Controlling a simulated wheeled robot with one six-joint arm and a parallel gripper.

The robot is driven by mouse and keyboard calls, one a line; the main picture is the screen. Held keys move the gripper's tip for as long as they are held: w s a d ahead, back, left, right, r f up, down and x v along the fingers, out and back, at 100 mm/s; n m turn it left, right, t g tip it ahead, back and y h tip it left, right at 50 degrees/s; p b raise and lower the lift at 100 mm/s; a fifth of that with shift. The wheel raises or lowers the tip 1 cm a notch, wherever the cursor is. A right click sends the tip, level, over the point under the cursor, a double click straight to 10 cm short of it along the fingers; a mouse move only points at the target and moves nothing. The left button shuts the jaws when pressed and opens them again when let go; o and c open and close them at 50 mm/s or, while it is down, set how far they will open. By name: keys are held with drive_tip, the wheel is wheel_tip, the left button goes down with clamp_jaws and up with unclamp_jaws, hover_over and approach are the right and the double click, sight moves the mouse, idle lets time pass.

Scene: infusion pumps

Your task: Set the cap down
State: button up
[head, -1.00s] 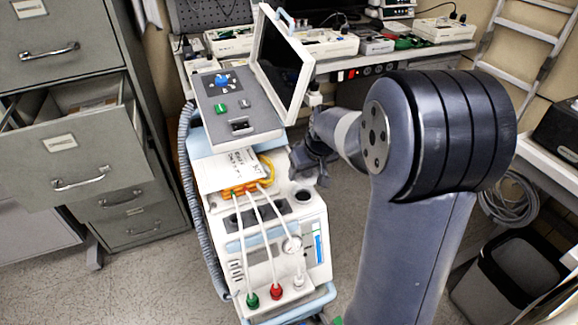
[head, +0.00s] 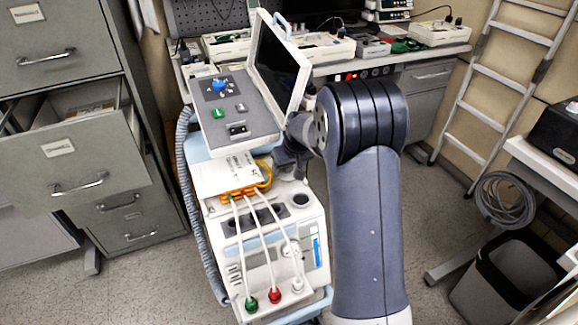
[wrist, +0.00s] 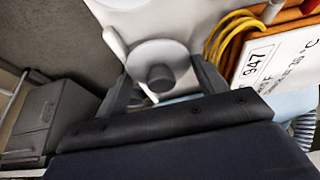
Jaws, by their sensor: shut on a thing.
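The cap (wrist: 158,66) is a pale grey disc with a darker round knob, seen between my fingers in the wrist view. My gripper (wrist: 163,76) is shut on it. The cap cannot be made out there. A white surface lies beyond the cap in the wrist view; I cannot tell the gap between them.
The white machine (head: 262,245) carries a labelled box (head: 226,172), a yellow cable (head: 264,175), several white tubes and a tilted screen (head: 278,62). An open cabinet drawer (head: 80,150) is on the left. A bin (head: 510,275) and a ladder (head: 500,80) are on the right.

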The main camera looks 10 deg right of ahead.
drive_tip(key=shift+f, duration=0.15)
drive_tip(key=o, duration=1)
drive_tip(key=shift+o, duration=0.2)
drive_tip(key=shift+r, duration=0.35)
drive_tip(key=v, duration=1.1)
drive_tip(key=shift+s+r+p, duration=0.25)
drive_tip(key=shift+r+p, duration=0.05)
drive_tip(key=shift+d, duration=0.1)
